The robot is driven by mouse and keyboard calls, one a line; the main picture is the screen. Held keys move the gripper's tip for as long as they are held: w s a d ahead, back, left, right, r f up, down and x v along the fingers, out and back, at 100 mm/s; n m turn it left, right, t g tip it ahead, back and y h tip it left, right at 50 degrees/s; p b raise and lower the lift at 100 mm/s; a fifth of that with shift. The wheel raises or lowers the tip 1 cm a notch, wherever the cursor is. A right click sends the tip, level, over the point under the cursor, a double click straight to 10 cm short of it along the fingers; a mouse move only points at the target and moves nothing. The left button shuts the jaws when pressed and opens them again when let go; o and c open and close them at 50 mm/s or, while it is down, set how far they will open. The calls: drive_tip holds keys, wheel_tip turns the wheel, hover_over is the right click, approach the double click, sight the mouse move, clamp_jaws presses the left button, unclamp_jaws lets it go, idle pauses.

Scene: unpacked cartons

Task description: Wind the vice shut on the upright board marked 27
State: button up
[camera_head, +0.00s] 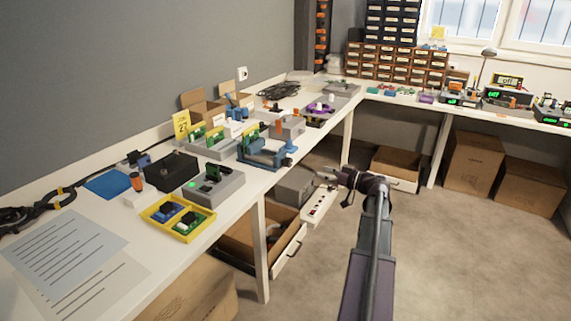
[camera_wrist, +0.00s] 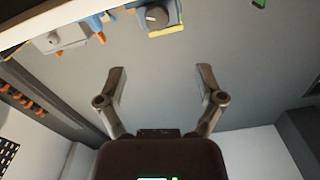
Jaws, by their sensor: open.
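A yellow card marked 27 (camera_head: 181,125) stands behind a grey rack (camera_head: 213,148) of upright green boards, left of the vice. My gripper (camera_head: 335,180) is beyond the bench edge, right of the vice and apart from it. In the wrist view my gripper (camera_wrist: 160,75) is open, with nothing between its fingers.
A yellow tray (camera_head: 178,229), a black box (camera_head: 171,172) and a grey unit with a green light (camera_head: 212,186) crowd the bench left of the vice. An open drawer (camera_head: 285,245) sits below the bench. The floor (camera_head: 450,250) at right is clear.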

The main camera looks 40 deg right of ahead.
sight(291, 163)
drive_tip(key=shift+s+d, duration=0.2)
drive_tip(key=shift+x, duration=6.75)
drive_tip(key=shift+d, duration=0.15)
drive_tip(key=c, duration=1.2)
drive_tip(key=shift+o, duration=0.3)
drive_tip(key=shift+a, duration=0.3)
drive_tip(key=shift+d, duration=0.2)
